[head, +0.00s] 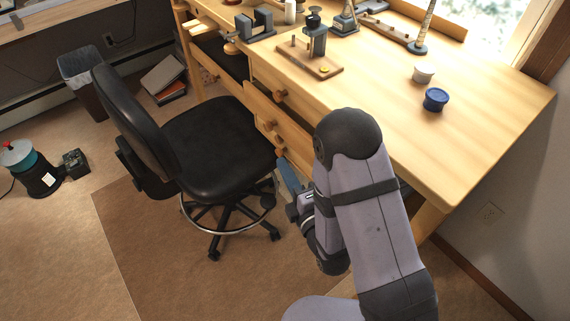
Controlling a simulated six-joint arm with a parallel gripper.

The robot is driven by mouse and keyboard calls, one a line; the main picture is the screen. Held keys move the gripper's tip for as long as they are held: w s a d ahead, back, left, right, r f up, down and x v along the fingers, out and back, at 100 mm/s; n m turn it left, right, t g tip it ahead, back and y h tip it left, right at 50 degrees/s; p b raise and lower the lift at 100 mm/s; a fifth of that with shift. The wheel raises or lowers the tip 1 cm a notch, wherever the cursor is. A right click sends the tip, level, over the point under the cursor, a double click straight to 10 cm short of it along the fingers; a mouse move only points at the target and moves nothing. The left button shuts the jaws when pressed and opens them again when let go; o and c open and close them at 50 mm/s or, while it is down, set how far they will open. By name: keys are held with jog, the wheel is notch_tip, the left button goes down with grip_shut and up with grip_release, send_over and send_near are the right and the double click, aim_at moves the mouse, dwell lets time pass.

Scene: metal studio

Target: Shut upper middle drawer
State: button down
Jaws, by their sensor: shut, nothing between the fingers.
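The upper middle drawer (258,106), second from the top in the wooden bench, is pulled out. Its light wood front with a round knob stands out past the top drawer (300,106) above it. My gripper (286,172) is low, below and slightly right of this drawer's front in the picture, beside the chair seat. It is shut and holds nothing. It looks apart from the drawer, though the exact gap is hard to tell. My arm hides the right part of the drawer stack.
A black office chair (220,145) stands close to the drawers on the left. The bench top (480,130) carries a blue tub (435,99), a white tub (423,74), a small press (316,45) and a vise (255,25). Another knobbed drawer front (285,151) shows lower down.

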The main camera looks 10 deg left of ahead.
jog(key=s+a+f+n+g+y+b, duration=0.3)
jog(key=s+a+f+y, duration=0.1)
jog(key=s+a, duration=0.4)
jog(key=s+a+r+t+y+b, duration=0.1)
jog(key=a+b, duration=0.1)
jog(key=a, duration=0.6)
jog(key=a+r+t+y+b, duration=0.2)
jog(key=a+b, duration=0.1)
jog(key=a, duration=0.5)
jog(key=w+d+r+m+t+h, duration=0.2)
jog(key=w+r+m+t+h, duration=0.15)
jog(key=m+h, duration=0.7)
jog(key=w+d+r+m+t+h, duration=0.4)
jog(key=m+h, duration=0.4)
jog(key=m, duration=0.5)
jog(key=s+d+f+m+g+h, duration=0.1)
jog(key=d+f+m+g+h, duration=0.2)
jog(key=m, duration=1.2)
jog(key=s+d+f+m+g+h, duration=0.1)
jog(key=d+f+m+g+h, duration=0.2)
jog(key=m, duration=1.2)
jog(key=d+g+h, duration=0.2)
jog(key=g+h, duration=0.2)
jog(key=shift+s+d+f+m, duration=0.15)
jog(key=shift+d+f+m, duration=0.2)
jog(key=shift+d+f, duration=0.05)
